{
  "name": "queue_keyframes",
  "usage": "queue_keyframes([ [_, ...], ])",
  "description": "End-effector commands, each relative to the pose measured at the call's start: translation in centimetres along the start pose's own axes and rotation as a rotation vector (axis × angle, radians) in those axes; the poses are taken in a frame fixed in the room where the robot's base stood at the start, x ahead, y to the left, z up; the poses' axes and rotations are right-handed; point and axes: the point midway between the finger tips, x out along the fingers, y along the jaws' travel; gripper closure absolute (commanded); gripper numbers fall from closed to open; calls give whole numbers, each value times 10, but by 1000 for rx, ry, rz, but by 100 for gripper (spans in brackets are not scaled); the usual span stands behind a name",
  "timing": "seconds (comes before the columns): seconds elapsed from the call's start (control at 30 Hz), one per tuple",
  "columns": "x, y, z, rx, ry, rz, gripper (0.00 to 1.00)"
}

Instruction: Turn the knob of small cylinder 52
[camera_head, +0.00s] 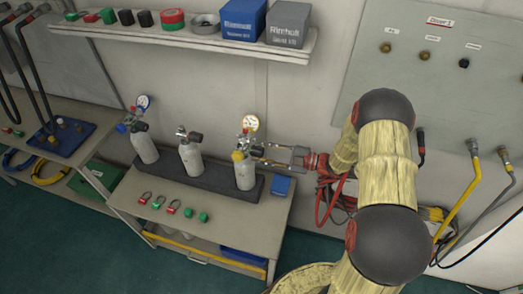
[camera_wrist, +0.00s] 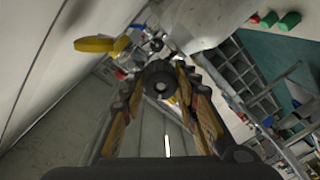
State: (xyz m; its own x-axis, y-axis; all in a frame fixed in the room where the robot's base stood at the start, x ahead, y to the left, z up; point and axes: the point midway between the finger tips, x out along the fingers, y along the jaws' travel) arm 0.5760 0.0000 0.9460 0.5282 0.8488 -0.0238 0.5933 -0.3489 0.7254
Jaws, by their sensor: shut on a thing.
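Three small pale cylinders stand upright in a dark rack (camera_head: 218,183) on the bench: a left one (camera_head: 145,147), a middle one (camera_head: 191,158) and a right one (camera_head: 244,173). I cannot read a number on any of them. My gripper (camera_head: 262,151) reaches in from the right at the valve of the right cylinder. Its fingers are shut on the dark knob there. In the wrist view the round black knob (camera_wrist: 160,82) sits between the two fingers. The right cylinder's valve has a yellow part (camera_head: 238,156) and a round gauge (camera_head: 250,123).
Red and green caps (camera_head: 173,207) lie on the bench front, and a blue box (camera_head: 282,186) right of the rack. A shelf (camera_head: 190,38) with caps and two boxes hangs above. The grey panel (camera_head: 350,100) and hoses are at the right.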

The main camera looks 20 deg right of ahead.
Motion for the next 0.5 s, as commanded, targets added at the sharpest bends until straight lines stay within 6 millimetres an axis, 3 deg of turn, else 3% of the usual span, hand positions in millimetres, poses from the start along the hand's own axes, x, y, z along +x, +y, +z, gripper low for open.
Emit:
queue_keyframes([
  [0.47, 0, -1, 1, 19, -2, -1, 95],
  [0.5, 0, -1, 1, 18, -2, -1, 69],
])
